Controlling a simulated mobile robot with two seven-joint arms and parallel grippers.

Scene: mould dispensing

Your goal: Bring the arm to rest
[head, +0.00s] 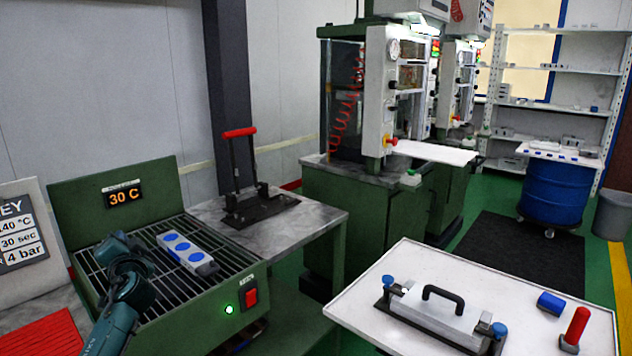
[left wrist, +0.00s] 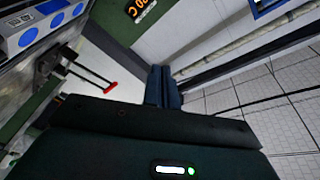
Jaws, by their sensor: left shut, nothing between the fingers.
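My left arm rises from the bottom left of the head view, with its gripper end (head: 122,248) over the left part of the slatted rack. In the left wrist view the two dark fingers of my left gripper (left wrist: 163,72) are together with nothing between them. A pale mould block with blue round spots (head: 187,253) lies on the rack to the right of the arm, apart from it. It also shows at the upper left of the left wrist view (left wrist: 45,22). My right gripper is not in view.
The green rack station (head: 212,317) has a 30 C display (head: 125,195) and a lit green lamp. Behind it stands a red-handled lever press (head: 240,133). A white table (head: 419,262) at right holds a handled metal mould (head: 440,311), a blue cylinder (head: 551,303) and a red-handled tool (head: 575,328).

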